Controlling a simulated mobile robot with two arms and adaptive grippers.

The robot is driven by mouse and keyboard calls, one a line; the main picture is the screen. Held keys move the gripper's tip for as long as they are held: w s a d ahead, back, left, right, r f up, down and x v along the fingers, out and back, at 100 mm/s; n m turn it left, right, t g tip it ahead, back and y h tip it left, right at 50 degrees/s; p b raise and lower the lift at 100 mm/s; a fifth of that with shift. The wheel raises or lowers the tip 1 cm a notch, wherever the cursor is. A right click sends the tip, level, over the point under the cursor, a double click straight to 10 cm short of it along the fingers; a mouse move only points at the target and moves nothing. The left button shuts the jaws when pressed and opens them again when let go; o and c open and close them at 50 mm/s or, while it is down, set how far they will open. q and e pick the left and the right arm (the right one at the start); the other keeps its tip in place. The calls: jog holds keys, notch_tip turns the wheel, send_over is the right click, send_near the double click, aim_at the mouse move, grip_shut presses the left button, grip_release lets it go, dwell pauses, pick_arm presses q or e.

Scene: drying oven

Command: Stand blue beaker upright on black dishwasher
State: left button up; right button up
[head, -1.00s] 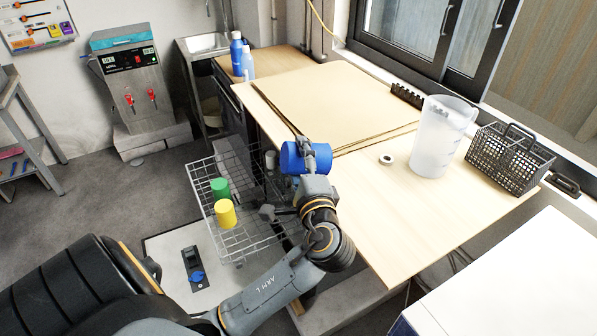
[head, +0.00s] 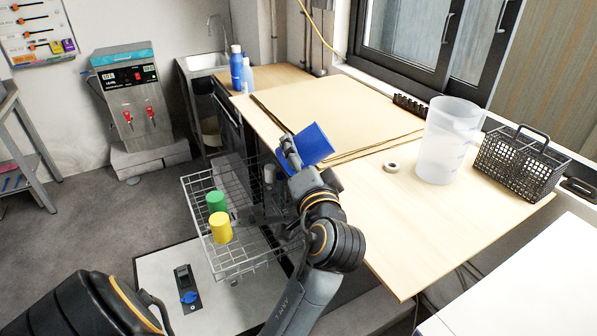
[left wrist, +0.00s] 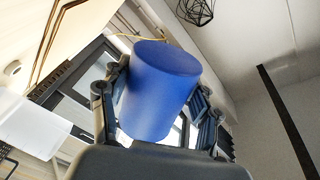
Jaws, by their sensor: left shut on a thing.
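The blue beaker (head: 314,143) is in my left gripper (head: 291,156), tilted, above the left edge of the wooden counter. The left wrist view shows the beaker (left wrist: 160,88) between the two fingers of the gripper (left wrist: 157,108), one on each side. A black appliance front (head: 229,112), apparently the dishwasher, shows under the counter; the arm and rack hide part of it. Its wire rack (head: 192,184) is pulled out and holds a green beaker (head: 216,201) and a yellow beaker (head: 220,228). My right gripper is not in view.
On the counter (head: 400,245) are flat brown sheets (head: 350,112), a tape roll (head: 391,167), a clear jug (head: 444,145) and a black basket (head: 520,160). Blue bottles (head: 241,72) stand near the sink. The counter's front part is clear.

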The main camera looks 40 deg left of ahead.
pick_arm(q)
jog(key=shift+f+n+b, duration=0.15)
jog(key=shift+n+b, duration=0.45)
jog(key=shift+n, duration=0.5)
jog(key=shift+r, duration=0.2)
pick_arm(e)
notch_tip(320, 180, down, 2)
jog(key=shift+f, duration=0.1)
